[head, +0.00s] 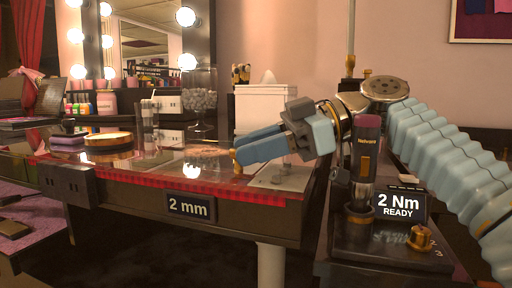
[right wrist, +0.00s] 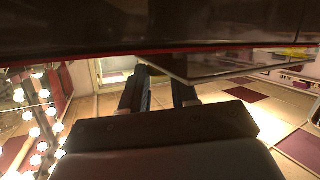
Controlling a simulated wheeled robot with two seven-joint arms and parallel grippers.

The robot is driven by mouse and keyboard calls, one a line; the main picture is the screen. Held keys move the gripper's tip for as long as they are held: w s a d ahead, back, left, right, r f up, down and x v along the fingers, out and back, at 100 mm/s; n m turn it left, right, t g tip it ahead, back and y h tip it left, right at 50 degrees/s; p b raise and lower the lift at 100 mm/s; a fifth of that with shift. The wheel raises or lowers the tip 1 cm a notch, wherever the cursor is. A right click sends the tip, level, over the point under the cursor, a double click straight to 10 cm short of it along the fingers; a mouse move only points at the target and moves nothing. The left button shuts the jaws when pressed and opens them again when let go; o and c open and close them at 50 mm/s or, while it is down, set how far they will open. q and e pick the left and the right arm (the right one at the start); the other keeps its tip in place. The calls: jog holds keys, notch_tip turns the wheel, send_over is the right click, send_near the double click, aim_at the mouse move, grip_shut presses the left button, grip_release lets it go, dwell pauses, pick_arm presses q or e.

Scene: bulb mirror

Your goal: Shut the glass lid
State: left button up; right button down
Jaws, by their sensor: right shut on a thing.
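The glass lid (head: 205,165) is a shiny, reflective pane on top of the dark counter, with a red band along its front edge. My right gripper (head: 237,158) reaches in from the right, low over the lid's front right part. It is shut on the lid, with a small brass-coloured piece showing at its fingertips. The right wrist view shows its two dark fingers (right wrist: 160,82) apart under a dark overhanging edge; what lies between the tips is unclear there. My left gripper is not in view.
A round tin (head: 109,142) and a clear jar (head: 200,101) stand behind. A dark tool (head: 366,150) and a "2 Nm READY" display (head: 400,206) stand right.

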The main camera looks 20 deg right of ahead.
jog(key=c, duration=0.9)
grip_release()
jog(key=shift+o, duration=0.2)
jog(key=shift+r, duration=0.1)
